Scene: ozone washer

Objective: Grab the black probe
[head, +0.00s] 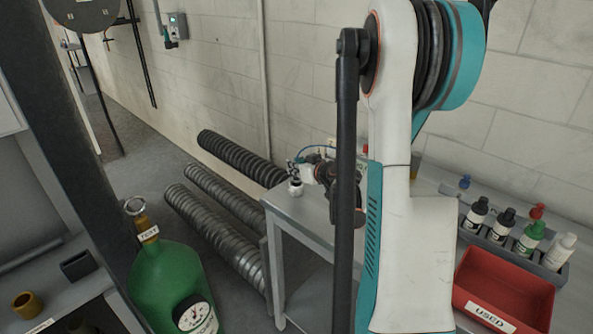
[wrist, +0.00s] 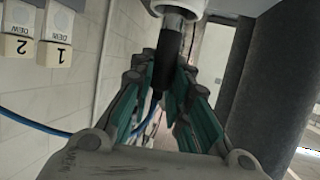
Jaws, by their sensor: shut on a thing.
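The black probe (wrist: 164,62) shows in the wrist view as a dark cylinder with a grey upper end, set against a white fitting (wrist: 176,8) at the top of the picture. A blue cable (wrist: 38,124) runs from near its lower end to the left. My gripper (wrist: 158,80) has its teal-padded fingers on either side of the probe and is shut on it. In the head view my gripper (head: 294,168) is small, at the left end of the grey table, above a small white piece (head: 295,187). My arm hides part of this area.
The grey table (head: 300,208) carries a rack of bottles (head: 515,243) and a red USED bin (head: 505,290) on the right. In the wrist view, labelled white blocks (wrist: 55,36) are at upper left.

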